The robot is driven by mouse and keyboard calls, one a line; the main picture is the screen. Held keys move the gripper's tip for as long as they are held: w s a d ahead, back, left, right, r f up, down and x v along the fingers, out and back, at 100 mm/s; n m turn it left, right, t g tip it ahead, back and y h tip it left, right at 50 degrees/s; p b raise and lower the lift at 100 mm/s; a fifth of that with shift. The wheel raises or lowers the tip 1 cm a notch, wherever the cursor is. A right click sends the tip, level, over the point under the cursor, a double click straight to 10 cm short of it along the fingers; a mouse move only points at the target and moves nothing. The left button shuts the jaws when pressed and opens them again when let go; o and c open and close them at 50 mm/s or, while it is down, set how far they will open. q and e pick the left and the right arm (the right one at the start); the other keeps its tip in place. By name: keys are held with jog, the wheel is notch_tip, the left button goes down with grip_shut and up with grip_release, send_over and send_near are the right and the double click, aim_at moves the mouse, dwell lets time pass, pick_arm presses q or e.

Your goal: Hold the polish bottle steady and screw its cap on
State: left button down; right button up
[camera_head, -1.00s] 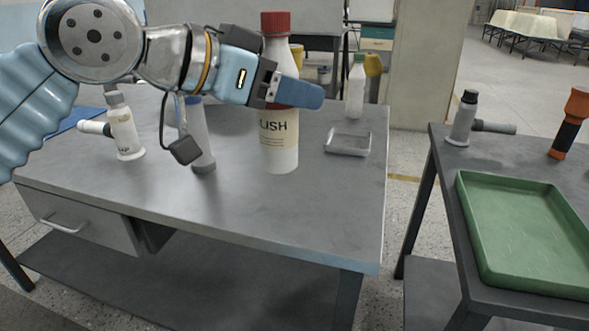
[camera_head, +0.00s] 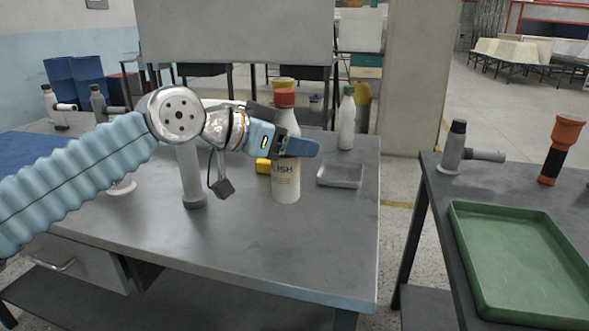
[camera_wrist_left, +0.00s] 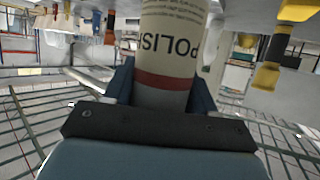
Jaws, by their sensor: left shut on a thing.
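The polish bottle (camera_head: 286,184) is white with a cream label and stands upright over the grey table. My left gripper (camera_head: 290,147) is shut around the bottle's upper body, below the cap. In the left wrist view the bottle (camera_wrist_left: 172,40) appears upside down between the two blue fingers, with a dark red band close to the palm. I cannot tell whether its base touches the table. My right gripper is not in view.
The table (camera_head: 250,250) is clear in front. A metal dish (camera_head: 340,175) lies right of the bottle, a green-capped white bottle (camera_head: 346,120) behind it. A grey cylinder (camera_head: 191,180) stands left, partly behind my arm. A side table holds a green tray (camera_head: 480,285) and an orange-and-black torch (camera_head: 560,145).

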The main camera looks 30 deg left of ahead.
pick_arm(q)
jog(key=shift+w+a+f, duration=0.2)
jog(key=shift+w+f, duration=0.4)
jog(key=shift+f, duration=0.15)
jog(key=shift+w+a+f, duration=0.2)
jog(key=shift+w+f, duration=0.35)
jog(key=shift+f, duration=0.2)
jog(key=shift+w+a+f, duration=0.1)
jog(key=shift+w+f, duration=0.05)
jog(key=shift+f, duration=0.75)
jog(key=shift+w+f, duration=0.1)
jog(key=shift+f, duration=0.8)
jog(key=shift+f, duration=0.15)
jog(key=shift+c, duration=1.8)
grip_release()
